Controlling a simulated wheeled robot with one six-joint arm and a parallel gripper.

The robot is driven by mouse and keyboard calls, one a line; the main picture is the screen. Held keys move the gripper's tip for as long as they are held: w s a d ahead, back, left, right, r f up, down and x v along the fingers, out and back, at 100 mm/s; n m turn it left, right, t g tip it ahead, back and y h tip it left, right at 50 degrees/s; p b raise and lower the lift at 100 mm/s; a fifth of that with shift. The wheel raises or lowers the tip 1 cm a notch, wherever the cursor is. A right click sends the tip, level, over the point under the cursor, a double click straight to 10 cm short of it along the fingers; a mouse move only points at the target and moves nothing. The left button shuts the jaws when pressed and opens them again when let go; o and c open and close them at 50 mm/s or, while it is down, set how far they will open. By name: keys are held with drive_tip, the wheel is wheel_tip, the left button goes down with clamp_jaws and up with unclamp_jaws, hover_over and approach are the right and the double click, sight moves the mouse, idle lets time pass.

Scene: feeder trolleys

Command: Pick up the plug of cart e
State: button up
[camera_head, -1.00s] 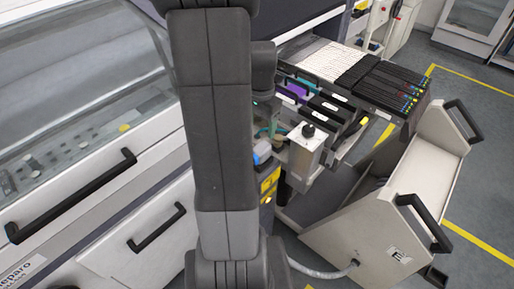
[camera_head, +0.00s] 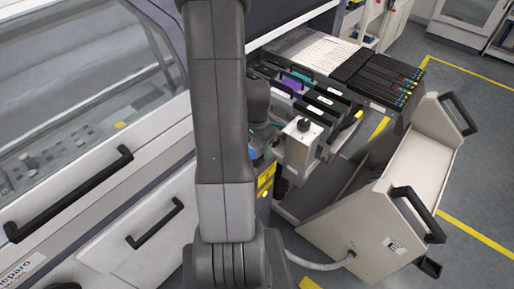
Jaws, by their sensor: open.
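Cart e (camera_head: 345,220) is a light grey trolley at the right, with a dark letter label (camera_head: 394,245) on its side that looks like an E. A grey cable (camera_head: 318,265) leaves a fitting low on this side and runs left until my arm hides it. I cannot make out a plug; the cable's far end is hidden. A small black block (camera_head: 429,267) sticks out at the cart's lower right corner, and I cannot tell what it is. My arm stands upright in mid-picture. Its dark wrist part shows just right of it, but my gripper's fingers are hidden.
Black handles (camera_head: 418,214) stick out from the cart. A white box with a black knob (camera_head: 303,143) stands behind it, below a bank of feeders (camera_head: 376,78). A machine with drawer handles (camera_head: 155,225) fills the left. Grey floor (camera_head: 475,195) with yellow lines is free at right.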

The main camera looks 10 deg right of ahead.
drive_tip(key=c, duration=1.4)
drive_tip(key=shift+w+r, duration=0.15)
drive_tip(key=shift+r, duration=0.4)
wheel_tip(320, 180, up, 9)
drive_tip(key=shift+f, duration=0.15)
wheel_tip(320, 180, up, 3)
drive_tip(key=shift+r+p, duration=0.1)
drive_tip(key=shift+p, duration=0.85)
